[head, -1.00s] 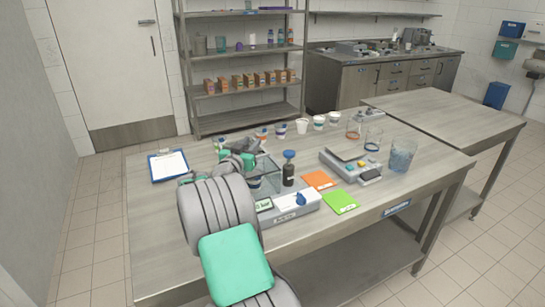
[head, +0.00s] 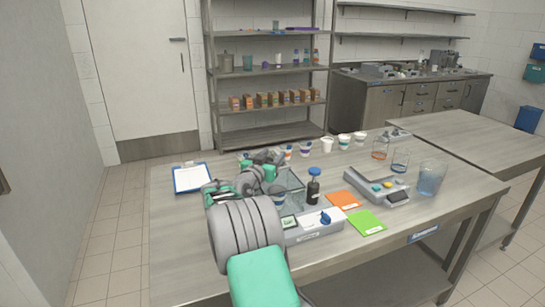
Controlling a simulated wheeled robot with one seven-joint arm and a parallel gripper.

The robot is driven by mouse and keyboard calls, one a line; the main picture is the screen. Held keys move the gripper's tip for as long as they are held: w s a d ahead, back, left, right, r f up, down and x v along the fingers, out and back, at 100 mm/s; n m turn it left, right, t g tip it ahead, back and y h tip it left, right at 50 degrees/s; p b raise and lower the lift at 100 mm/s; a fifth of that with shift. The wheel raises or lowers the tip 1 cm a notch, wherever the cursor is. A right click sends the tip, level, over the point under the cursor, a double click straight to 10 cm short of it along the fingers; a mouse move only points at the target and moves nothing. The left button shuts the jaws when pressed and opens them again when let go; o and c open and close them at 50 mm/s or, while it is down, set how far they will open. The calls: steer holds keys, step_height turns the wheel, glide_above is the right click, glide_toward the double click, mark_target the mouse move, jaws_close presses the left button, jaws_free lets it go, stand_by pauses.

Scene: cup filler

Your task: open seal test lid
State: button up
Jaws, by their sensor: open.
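The seal test device (head: 314,233) is a low grey-white unit on the near table, with a small display (head: 290,222) and a blue knob (head: 325,218) on its front. Its clear chamber or lid (head: 292,184) stands behind the display, with a dark cup-like thing (head: 278,197) seen in or behind it. My gripper (head: 268,158) is open at the chamber's back left, partly hidden by my own arm. I cannot tell whether its fingers touch the lid, or whether the lid is lifted.
A dark bottle with a blue cap (head: 313,186) stands close right of the chamber. Orange (head: 343,200) and green (head: 366,222) cards lie to its right, before a grey button unit (head: 380,187). Several cups line the back. A clipboard (head: 192,178) lies left; the left front table is clear.

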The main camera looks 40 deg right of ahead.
steer(key=b+v, duration=0.1)
steer(key=v, duration=0.6)
steer(key=shift+a, duration=0.3)
steer(key=shift+s, duration=0.2)
